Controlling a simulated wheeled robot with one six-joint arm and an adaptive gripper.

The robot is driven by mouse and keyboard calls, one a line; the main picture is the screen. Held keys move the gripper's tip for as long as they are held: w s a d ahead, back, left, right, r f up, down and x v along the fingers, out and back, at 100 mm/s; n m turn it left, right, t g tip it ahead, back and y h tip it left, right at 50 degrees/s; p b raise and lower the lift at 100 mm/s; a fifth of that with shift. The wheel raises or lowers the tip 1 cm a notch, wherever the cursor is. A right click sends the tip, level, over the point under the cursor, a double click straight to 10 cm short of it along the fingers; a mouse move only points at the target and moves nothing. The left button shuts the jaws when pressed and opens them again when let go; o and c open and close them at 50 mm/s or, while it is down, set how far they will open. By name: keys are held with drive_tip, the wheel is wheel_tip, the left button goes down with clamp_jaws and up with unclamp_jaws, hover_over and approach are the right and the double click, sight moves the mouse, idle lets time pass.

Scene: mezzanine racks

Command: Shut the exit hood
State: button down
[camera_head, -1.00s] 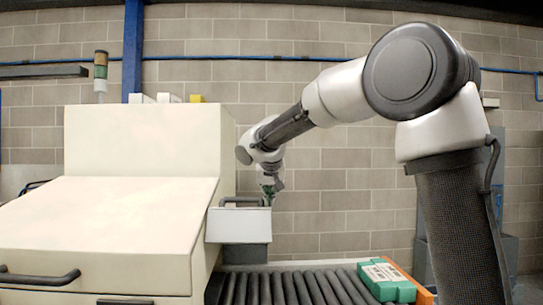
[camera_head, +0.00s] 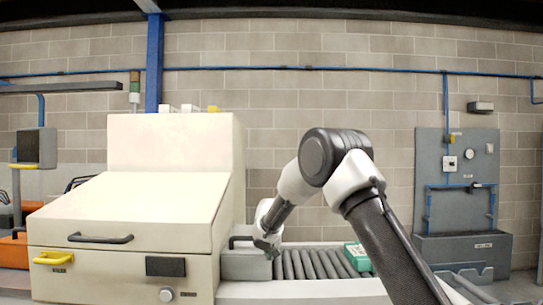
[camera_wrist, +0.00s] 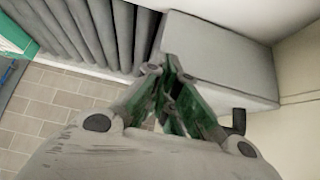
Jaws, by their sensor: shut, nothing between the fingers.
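The exit hood (camera_head: 246,266) is a grey box on the right side of the cream machine, sitting low over the start of the roller conveyor. Its dark bar handle (camera_head: 241,239) is on top. My gripper (camera_head: 270,250) is at the hood's right end, shut and empty. In the wrist view, the green fingers of my gripper (camera_wrist: 170,62) are together, over the near edge of the grey hood (camera_wrist: 222,62). The dark handle (camera_wrist: 239,121) is to the right of the fingers, not between them. Whether the fingertips touch the hood cannot be told.
The roller conveyor (camera_head: 310,263) runs right from the hood, with a green and white box (camera_head: 358,256) on it. The cream machine (camera_head: 130,215) has its own front handle (camera_head: 100,238). A grey wall panel (camera_head: 458,190) stands at the right.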

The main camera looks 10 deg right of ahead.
drive_tip(key=shift+s+f, duration=0.1)
drive_tip(key=shift+f, duration=0.3)
